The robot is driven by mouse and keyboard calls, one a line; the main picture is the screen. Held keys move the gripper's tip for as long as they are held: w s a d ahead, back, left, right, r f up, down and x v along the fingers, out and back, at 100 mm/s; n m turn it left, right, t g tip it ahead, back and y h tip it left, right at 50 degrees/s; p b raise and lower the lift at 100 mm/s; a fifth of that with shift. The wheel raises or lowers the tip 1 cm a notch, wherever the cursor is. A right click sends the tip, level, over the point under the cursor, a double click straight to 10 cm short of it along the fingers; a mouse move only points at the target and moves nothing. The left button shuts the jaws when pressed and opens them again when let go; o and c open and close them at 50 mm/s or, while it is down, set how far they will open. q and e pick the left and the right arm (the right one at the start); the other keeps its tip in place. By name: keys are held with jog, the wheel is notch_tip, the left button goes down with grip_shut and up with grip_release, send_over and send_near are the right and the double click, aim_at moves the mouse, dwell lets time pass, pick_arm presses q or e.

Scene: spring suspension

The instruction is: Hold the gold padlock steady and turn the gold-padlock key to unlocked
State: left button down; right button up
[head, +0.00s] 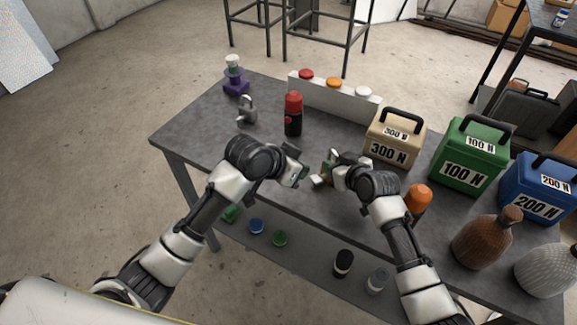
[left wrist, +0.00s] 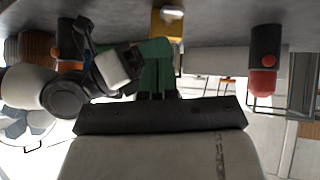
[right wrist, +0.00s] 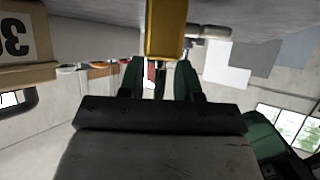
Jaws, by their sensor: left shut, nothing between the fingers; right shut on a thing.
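The gold padlock (right wrist: 166,28) shows large at the top of the right wrist view, and its body shows in the left wrist view (left wrist: 167,25) with a pale metal part on it. In the head view it is mostly hidden behind my right gripper (head: 328,170). My right gripper is shut on the padlock; its green fingers stand apart in the right wrist view (right wrist: 159,80). My left gripper (head: 306,174) is shut and empty, apart from the padlock on its left side. I cannot clearly make out the key.
A silver padlock (head: 246,112), a purple stand (head: 236,87) and a red-capped bottle (head: 293,115) stand to the left on the grey table (head: 196,127). The 300 N (head: 394,138), green 100 N (head: 468,155) and blue 200 N (head: 537,190) boxes stand to the right.

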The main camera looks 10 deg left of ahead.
pick_arm(q)
jog(key=v, duration=0.5)
jog(key=shift+d, duration=0.1)
pick_arm(e)
jog(key=shift+f, duration=0.3)
jog(key=o, duration=0.7)
pick_arm(q)
jog(key=shift+w+f, duration=0.1)
jog(key=shift+f, duration=0.05)
pick_arm(e)
jog(key=o, duration=0.5)
jog(key=shift+w+a+r, duration=0.15)
jog(key=shift+c, duration=0.2)
jog(key=shift+r, duration=0.1)
